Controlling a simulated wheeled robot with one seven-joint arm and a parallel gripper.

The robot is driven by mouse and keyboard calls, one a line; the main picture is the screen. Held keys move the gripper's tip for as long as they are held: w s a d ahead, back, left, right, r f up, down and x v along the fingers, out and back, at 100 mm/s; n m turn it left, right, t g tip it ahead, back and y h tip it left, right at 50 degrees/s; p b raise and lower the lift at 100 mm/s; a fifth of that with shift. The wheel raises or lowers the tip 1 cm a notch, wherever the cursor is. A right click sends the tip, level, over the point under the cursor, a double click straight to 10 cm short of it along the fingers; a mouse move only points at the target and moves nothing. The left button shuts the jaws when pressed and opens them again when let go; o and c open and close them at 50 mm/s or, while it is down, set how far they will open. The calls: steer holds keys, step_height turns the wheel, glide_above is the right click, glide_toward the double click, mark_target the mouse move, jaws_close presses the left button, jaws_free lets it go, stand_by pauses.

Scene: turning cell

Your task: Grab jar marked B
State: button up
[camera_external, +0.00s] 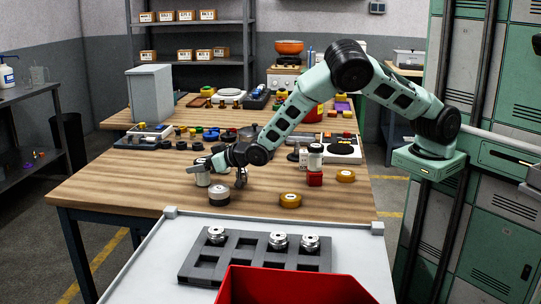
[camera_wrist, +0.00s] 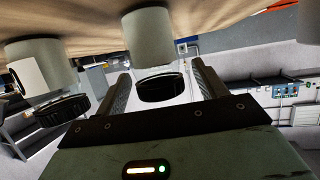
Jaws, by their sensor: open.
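In the wrist view my gripper (camera_wrist: 160,76) is open, its two dark fingers apart. A grey-white jar with a black lid (camera_wrist: 154,40) shows between the fingers, with no visible grip on it. A second jar (camera_wrist: 42,62) with a black lid and a pale label is to the left, outside the fingers. The picture is tilted, with the table top above. No letter B is readable on either jar. In the external view my gripper (camera_external: 218,172) is low over the wooden table, beside a pale jar (camera_external: 203,178); the arm partly hides this area.
A grey and silver round part (camera_external: 219,195) stands close in front of my gripper. A slotted grey tray (camera_external: 255,258) and red bin (camera_external: 295,285) are nearer.

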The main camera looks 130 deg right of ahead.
steer(key=c, duration=1.1)
steer(key=shift+r, duration=0.1)
